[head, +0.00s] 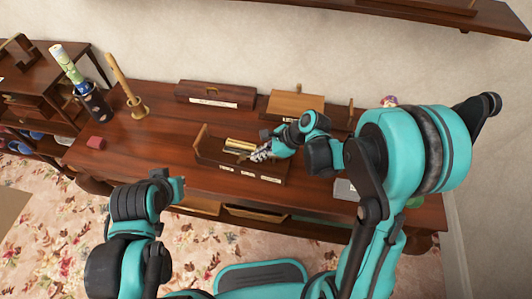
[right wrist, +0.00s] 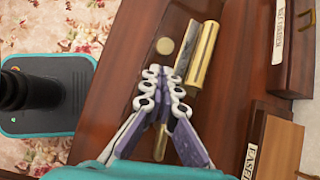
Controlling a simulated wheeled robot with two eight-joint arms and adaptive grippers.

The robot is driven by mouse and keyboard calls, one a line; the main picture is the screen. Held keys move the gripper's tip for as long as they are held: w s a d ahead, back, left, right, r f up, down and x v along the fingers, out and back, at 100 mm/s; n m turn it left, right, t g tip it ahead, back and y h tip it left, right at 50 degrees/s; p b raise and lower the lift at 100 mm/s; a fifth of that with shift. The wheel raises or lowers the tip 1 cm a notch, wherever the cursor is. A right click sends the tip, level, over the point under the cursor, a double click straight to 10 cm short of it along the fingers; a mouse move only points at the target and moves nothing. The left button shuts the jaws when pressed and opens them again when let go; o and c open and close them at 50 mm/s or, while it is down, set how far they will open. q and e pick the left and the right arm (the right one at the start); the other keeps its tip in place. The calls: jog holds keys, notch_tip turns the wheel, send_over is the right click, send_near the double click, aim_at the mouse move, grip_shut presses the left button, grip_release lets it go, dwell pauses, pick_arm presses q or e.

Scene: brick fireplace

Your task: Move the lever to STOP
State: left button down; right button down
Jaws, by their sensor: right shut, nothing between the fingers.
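A dark wooden tray-like box (head: 213,157) stands on the desk in the head view, with several small white labels on its front edge. A brass cylinder (head: 240,143) lies in it; it also shows in the right wrist view (right wrist: 207,45), with a grey metal strip (right wrist: 186,47) and a small pale disc (right wrist: 165,46) beside it. I cannot make out for sure which part is the lever, nor read STOP. My right gripper (head: 257,155) is shut and empty at the right part of the box, close to the cylinder. My left gripper (head: 178,189) is before the desk's front edge, its fingers unclear.
Behind the box are a long dark box (head: 215,92) and a lighter wooden box (head: 295,104), both labelled. Desk (head: 150,150) left of the box is clear.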

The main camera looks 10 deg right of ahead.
aim_at(241, 159)
jog(key=shift+b+x, duration=0.3)
jog(key=shift+x, duration=1.05)
jog(key=shift+r, duration=0.1)
jog(key=shift+a+r+h+p, duration=0.15)
jog(key=shift+h+p, duration=0.15)
jog(key=shift+p, duration=0.05)
